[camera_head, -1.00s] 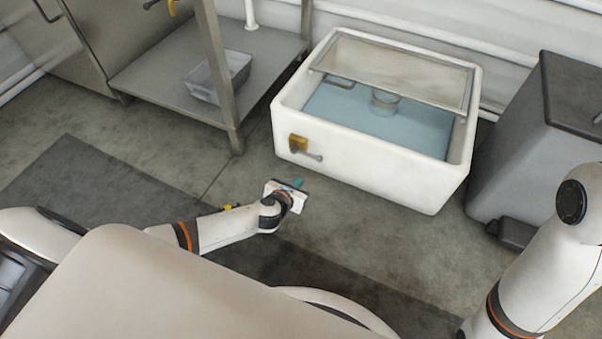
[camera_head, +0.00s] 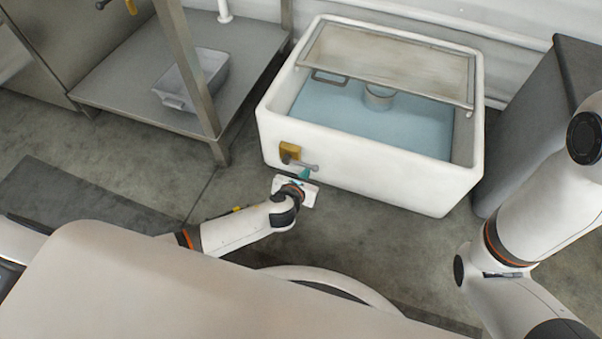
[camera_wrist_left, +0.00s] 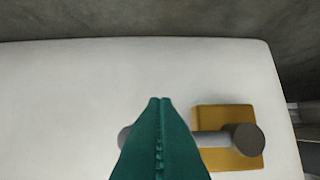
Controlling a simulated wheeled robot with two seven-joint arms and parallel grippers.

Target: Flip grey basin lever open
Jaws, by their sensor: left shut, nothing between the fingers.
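The grey lever (camera_head: 305,166) sits on a yellow mounting block (camera_head: 290,150) on the front wall of the white basin (camera_head: 372,190). It points right from its dark hub. In the left wrist view the lever (camera_wrist_left: 213,139) lies level, running left from the hub (camera_wrist_left: 248,140) on the yellow block (camera_wrist_left: 208,117). My left gripper (camera_head: 305,173) is shut and empty at the lever. Its teal fingers (camera_wrist_left: 160,100) cover part of the lever in the wrist view; I cannot tell whether they touch it. My right arm shows at the right, but its gripper is out of view.
The basin holds bluish water, with a framed screen (camera_head: 388,62) over its rear part. A metal shelf (camera_head: 135,88) with a grey tub (camera_head: 192,82) stands left. A dark grey cabinet (camera_head: 535,95) stands close to the basin's right. Floor (camera_head: 215,190) is clear in front.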

